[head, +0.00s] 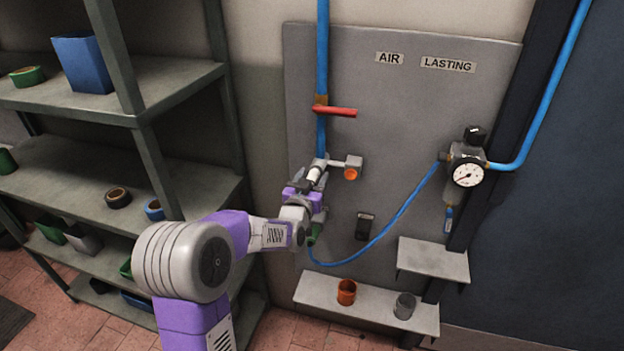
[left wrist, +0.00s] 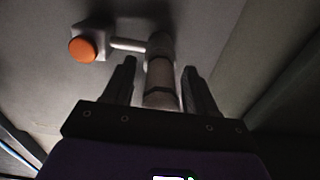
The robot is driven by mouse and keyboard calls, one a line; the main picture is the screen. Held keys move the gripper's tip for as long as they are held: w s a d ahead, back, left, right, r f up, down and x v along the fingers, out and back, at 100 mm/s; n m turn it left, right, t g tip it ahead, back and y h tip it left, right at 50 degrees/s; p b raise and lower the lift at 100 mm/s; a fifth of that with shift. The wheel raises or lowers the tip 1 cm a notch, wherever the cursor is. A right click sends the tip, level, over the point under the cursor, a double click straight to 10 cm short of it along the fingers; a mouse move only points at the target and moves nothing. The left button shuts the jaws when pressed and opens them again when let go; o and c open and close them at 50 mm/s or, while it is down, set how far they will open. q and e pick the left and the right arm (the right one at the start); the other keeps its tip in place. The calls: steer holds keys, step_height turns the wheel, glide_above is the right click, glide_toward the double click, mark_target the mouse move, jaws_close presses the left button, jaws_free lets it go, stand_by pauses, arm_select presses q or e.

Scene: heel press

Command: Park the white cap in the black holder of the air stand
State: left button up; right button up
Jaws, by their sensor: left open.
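My left gripper (head: 318,172) is open at the lower end of the blue pipe on the grey panel. In the left wrist view its two dark fingers (left wrist: 158,85) stand on either side of a pale cylinder (left wrist: 160,75), which looks like the white cap (head: 314,174); the fingers appear apart from it. I cannot tell where the cap ends and the pipe fitting begins. The black holder (head: 366,226) is on the panel, lower right of the gripper, and looks empty. My right gripper is not in view.
A side arm with an orange disc (head: 351,173) juts out right of the fitting. A red lever (head: 335,111) is above. A blue hose (head: 385,232) loops from the gauge (head: 467,174) to a green end (head: 314,232) below the gripper. An orange cup (head: 346,291) stands on the lower shelf.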

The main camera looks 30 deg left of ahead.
arm_select(q)
steer(key=shift+c, duration=0.3)
jaws_close()
steer(key=shift+s, duration=0.1)
steer(key=shift+b+v, duration=0.7)
steer(key=shift+v, duration=2.2)
